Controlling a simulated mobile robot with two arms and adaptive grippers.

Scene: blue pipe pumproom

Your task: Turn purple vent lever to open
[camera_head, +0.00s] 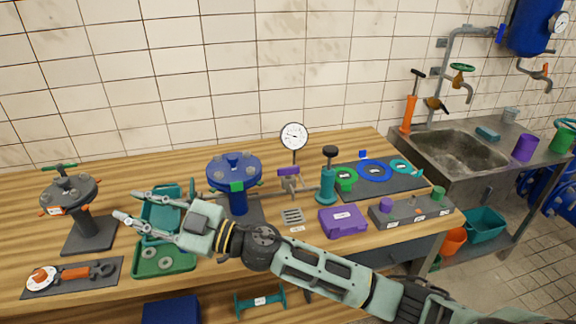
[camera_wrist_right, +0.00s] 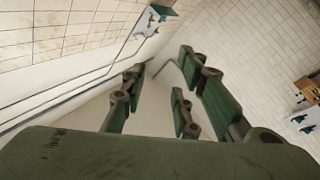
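The purple vent lever (camera_head: 288,171) sits on a small metal valve (camera_head: 291,185) below a round white gauge (camera_head: 294,137), at the middle of the wooden bench. The lever lies roughly crosswise in the head view. My right gripper (camera_head: 126,205) is open and empty, well to the left of the lever, and points left above the green trays. Its spread fingers also show in the right wrist view (camera_wrist_right: 158,78), with nothing between them; the lever does not show there. My left gripper is out of view.
A blue flanged vessel (camera_head: 234,170) stands left of the valve, and a teal hand pump (camera_head: 328,178) stands right of it. A purple case (camera_head: 343,221) lies in front. A grey stand with a flange (camera_head: 78,190) is at far left. My right arm crosses the bench front.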

